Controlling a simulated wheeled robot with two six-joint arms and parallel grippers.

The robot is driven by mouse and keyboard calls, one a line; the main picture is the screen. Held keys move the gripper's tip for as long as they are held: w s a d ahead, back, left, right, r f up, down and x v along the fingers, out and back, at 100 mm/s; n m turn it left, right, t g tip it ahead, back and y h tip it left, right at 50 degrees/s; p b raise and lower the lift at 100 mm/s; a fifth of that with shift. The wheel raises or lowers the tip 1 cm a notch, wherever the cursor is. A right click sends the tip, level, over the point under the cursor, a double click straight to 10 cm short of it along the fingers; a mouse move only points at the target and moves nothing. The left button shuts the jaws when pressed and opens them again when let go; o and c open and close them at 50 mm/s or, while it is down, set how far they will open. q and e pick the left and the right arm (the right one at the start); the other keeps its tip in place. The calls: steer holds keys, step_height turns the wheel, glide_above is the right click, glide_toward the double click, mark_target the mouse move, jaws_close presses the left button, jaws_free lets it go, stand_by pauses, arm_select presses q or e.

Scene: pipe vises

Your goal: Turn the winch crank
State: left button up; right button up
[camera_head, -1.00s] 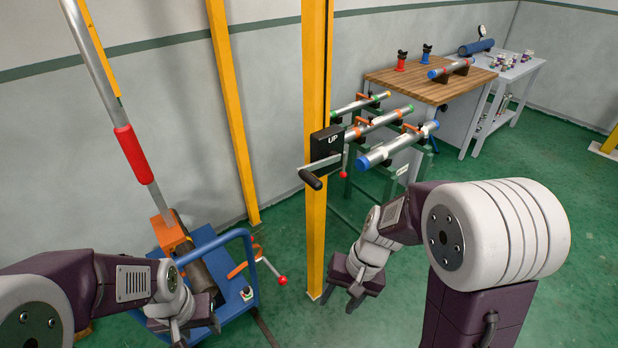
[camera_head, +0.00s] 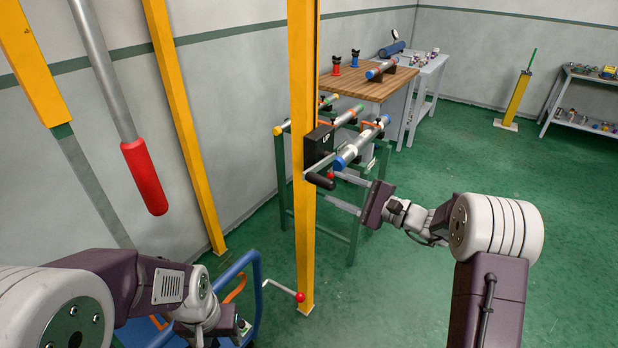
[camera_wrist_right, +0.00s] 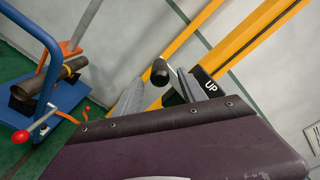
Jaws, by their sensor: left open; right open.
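The winch (camera_head: 318,143) is a black box marked UP on a yellow post. In the right wrist view the black grip (camera_wrist_right: 160,72) shows between the spread fingers (camera_wrist_right: 158,90), end toward the camera; contact cannot be told. My left gripper (camera_head: 205,325) is low at the left, away from the winch, its fingertips partly hidden.
The yellow post (camera_head: 303,240) stands close to the crank. A green stand with pipes (camera_head: 362,145) is just behind the winch. A blue cart (camera_head: 250,262) and a hanging bar with a red sleeve (camera_head: 146,178) are at left. Green floor (camera_head: 420,270) is free at right.

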mark_target(312, 178)
steer(key=p+x, duration=0.1)
steer(key=x, duration=0.7)
steer(key=shift+a+r, duration=0.1)
jaws_close()
stand_by(1.1)
